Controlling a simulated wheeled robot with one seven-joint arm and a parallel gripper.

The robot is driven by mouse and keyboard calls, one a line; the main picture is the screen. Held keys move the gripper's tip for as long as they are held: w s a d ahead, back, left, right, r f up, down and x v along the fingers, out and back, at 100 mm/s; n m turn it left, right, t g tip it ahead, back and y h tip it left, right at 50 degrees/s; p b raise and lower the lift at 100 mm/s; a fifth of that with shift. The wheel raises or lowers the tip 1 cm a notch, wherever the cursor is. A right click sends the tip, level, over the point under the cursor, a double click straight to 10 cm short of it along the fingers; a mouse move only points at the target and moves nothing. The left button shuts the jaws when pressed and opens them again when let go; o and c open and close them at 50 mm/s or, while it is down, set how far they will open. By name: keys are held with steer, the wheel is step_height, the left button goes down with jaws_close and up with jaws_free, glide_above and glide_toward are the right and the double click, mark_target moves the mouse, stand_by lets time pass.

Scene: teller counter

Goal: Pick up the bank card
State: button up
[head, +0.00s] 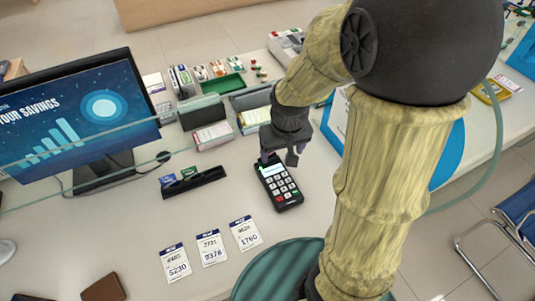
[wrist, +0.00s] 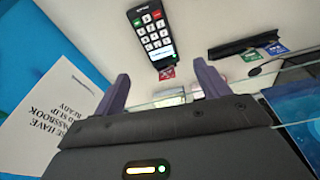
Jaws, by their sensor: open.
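A red card (wrist: 167,72) sticks out of the end of a black card terminal (wrist: 152,32) in the wrist view. The terminal also shows in the head view (head: 279,185), lying on the counter with its keypad up. Blue and green cards (head: 188,172) stand in a black holder (head: 194,184) to its left. My gripper (head: 278,157) is open and empty above the terminal's far end and hides the red card in the head view. In the wrist view the red card appears between the two purple fingers, apart from both.
A monitor (head: 75,115) stands at the left beside a clear screen edge. Boxes and trays (head: 235,87) stand behind my gripper. Three number slips (head: 212,246) and a brown wallet (head: 104,288) lie in front. The counter between the holder and the terminal is clear.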

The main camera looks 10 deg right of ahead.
steer(key=w+f+n+g, duration=0.1)
steer(key=w+f+g, duration=0.1)
steer(key=w, duration=1.4)
steer(key=shift+w+f+n, duration=0.15)
steer(key=shift+f+n, duration=0.15)
steer(key=shift+f, duration=0.15)
steer(key=shift+d+f, duration=0.1)
step_height(320, 180, down, 12)
steer(key=p, duration=0.2)
steer(key=shift+f+p, duration=1.2)
steer(key=shift+f, duration=1.45)
steer(key=c, duration=1)
